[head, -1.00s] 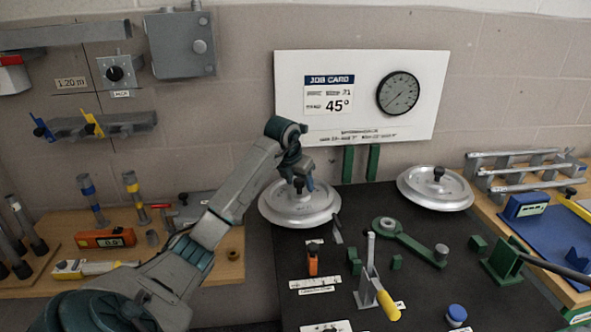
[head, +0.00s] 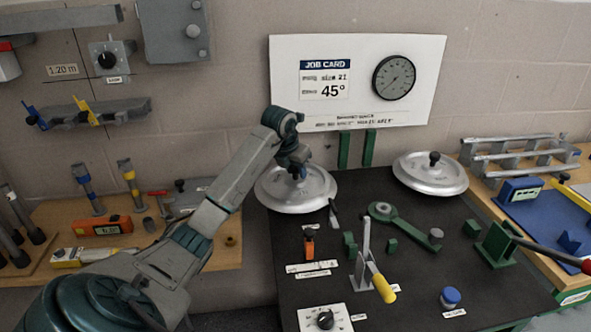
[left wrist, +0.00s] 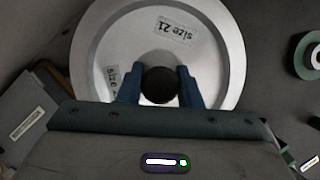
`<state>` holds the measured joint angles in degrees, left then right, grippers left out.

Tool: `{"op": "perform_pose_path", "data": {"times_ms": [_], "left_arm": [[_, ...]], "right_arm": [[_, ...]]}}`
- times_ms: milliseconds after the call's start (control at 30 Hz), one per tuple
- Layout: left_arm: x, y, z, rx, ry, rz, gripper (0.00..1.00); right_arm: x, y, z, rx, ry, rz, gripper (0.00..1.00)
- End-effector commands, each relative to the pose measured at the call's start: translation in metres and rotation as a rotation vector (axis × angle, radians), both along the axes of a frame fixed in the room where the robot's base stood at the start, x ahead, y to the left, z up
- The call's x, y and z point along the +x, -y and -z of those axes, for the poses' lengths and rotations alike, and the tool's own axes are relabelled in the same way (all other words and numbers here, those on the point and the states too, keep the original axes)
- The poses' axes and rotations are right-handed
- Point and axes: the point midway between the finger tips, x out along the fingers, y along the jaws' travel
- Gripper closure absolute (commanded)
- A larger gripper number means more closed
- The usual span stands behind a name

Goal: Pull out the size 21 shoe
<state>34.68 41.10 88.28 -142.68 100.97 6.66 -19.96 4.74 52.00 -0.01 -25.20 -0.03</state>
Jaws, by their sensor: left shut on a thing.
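The size 21 shoe is a round silver disc (head: 318,198) at the back left of the black bench top, and its two "size 21" labels show in the left wrist view (left wrist: 205,70). A dark round knob (left wrist: 159,85) stands at its middle. My left gripper (head: 297,172) is over the disc; in the left wrist view its blue fingers (left wrist: 160,88) are shut on the knob from both sides. I cannot tell whether the disc is lifted off the bench. A second silver disc (head: 430,178) with a black knob sits at the back right. My right gripper is not in view.
A job card board (head: 355,80) reading size 21 and 45° stands behind. A yellow-handled lever (head: 380,285), a green wrench-like arm (head: 405,230) and green blocks occupy the bench. A wooden side bench (head: 230,250) lies left, and a blue tray (head: 545,225) lies right.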

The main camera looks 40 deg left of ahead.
Motion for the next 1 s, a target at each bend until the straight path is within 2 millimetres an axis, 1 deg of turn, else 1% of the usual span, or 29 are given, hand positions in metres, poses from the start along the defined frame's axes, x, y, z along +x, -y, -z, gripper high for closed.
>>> {"op": "perform_pose_path", "data": {"times_ms": [1000], "left_arm": [[0.0, -0.001, -0.022, 0.002, 0.001, -0.001, 1.0]], "right_arm": [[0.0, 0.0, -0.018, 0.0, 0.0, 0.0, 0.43]]}}
